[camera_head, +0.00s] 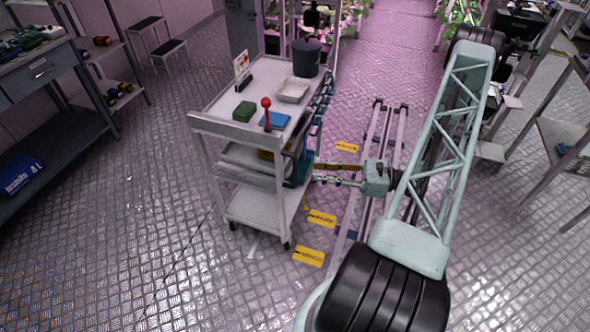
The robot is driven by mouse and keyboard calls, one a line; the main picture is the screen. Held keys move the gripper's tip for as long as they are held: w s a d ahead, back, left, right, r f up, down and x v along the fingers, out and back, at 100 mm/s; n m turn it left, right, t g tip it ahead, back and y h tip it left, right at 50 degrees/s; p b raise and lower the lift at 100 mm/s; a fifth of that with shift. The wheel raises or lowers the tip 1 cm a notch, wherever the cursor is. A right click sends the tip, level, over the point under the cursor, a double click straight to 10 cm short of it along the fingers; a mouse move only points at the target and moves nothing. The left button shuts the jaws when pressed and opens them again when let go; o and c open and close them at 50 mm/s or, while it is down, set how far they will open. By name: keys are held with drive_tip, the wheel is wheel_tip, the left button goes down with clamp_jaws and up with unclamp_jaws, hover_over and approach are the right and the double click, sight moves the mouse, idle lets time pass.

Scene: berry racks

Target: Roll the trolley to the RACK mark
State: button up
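The trolley (229,130) is a pale grey cart with several shelves, standing upright on the floor left of the centre. Its right side faces my arm. Three yellow floor marks lie along its right: one farther off (346,146), one beside the trolley (321,218) and one nearest (309,257). Their lettering is too small to read, so I cannot tell which is RACK. My gripper (318,174) reaches left to the trolley's right side at mid height. Its fingertips merge with the trolley's side parts, so their hold or contact is unclear.
On the trolley top are a dark pot (306,58), white tray (293,90), green block (244,111), blue item (275,120) and red-knobbed lever (267,113). Floor rails (387,130) run beyond my gripper. A workbench (40,70) stands left. Open floor lies between.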

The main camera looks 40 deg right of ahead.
sight(295, 169)
drive_tip(key=shift+b+x, duration=0.6)
drive_tip(key=shift+x, duration=4.15)
drive_tip(key=shift+c, duration=0.7)
clamp_jaws()
